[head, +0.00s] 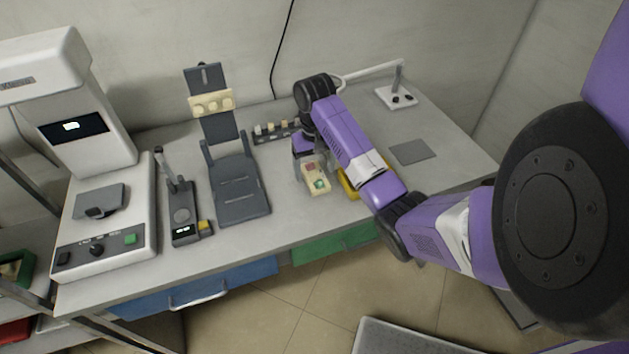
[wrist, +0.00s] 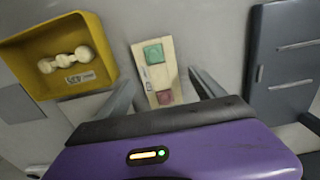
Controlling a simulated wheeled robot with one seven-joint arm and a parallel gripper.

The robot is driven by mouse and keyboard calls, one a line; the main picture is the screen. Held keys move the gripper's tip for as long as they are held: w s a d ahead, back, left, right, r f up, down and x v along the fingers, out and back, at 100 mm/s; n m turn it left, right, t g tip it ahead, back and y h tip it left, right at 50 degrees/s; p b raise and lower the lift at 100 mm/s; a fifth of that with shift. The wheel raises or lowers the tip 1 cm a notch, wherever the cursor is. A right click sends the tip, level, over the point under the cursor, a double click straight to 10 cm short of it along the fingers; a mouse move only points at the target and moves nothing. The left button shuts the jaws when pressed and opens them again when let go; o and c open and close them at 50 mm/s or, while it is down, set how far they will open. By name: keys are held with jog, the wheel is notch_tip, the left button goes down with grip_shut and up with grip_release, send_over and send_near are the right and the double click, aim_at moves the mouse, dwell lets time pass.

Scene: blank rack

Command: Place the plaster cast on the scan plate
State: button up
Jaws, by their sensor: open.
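A white three-lobed piece (wrist: 67,60), which looks like the plaster cast, lies in a yellow tray (wrist: 109,72) in the wrist view. In the head view my arm mostly hides the tray (head: 349,186) and hides the piece. My gripper (wrist: 163,80) is open. A cream block (wrist: 153,53) with a green and a pink square lies between its fingers, not visibly clamped; it also shows in the head view (head: 313,181). A white scanner-like machine (head: 140,215) at left carries a dark grey plate (head: 112,196), possibly the scan plate, with a small black piece on it.
A dark stand (head: 240,190) holding a cream bumpy strip (head: 211,103) stands left of my gripper. A small grey device (head: 182,213) stands beside it. A row of small pieces (head: 272,130) lies behind. A flat grey square (head: 412,152) and a white-based lamp-like device (head: 396,97) are at right.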

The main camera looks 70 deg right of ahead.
jog(key=shift+f, duration=0.85)
grip_shut()
jog(key=shift+r, duration=0.1)
jog(key=shift+r, duration=0.45)
notch_tip(320, 180, up, 14)
jog(key=r+p, duration=0.1)
jog(key=p, duration=1)
notch_tip(320, 180, up, 4)
send_over(315, 175)
jog(key=shift+b, duration=0.3)
